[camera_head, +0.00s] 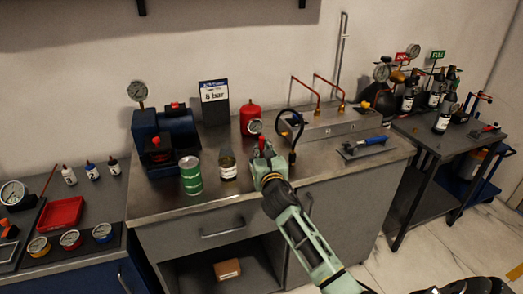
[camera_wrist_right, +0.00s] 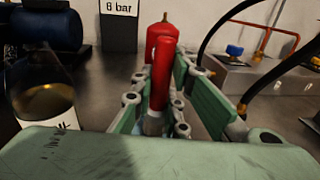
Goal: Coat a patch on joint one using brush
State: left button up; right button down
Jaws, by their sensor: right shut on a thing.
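My right gripper (camera_head: 264,156) is above the steel bench, in front of the red canister. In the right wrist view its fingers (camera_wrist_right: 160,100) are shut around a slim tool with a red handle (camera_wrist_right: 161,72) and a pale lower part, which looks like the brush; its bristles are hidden. A clear jar with amber liquid (camera_head: 228,166) stands left of the gripper and also shows in the wrist view (camera_wrist_right: 42,98). Two copper-coloured pipes (camera_head: 307,93) rise from a steel block (camera_head: 335,121) at the right; I cannot tell which joint is joint one. My left gripper is out of view.
The red canister (camera_head: 249,117) stands behind the gripper. A black hose (camera_head: 292,127) curves beside it.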

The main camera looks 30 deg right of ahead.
jog(key=shift+f+b, duration=0.3)
jog(key=shift+f, duration=0.2)
dwell(0.6)
notch_tip(320, 180, up, 7)
jog(key=p, duration=0.7)
jog(key=shift+p, duration=0.3)
dwell(0.5)
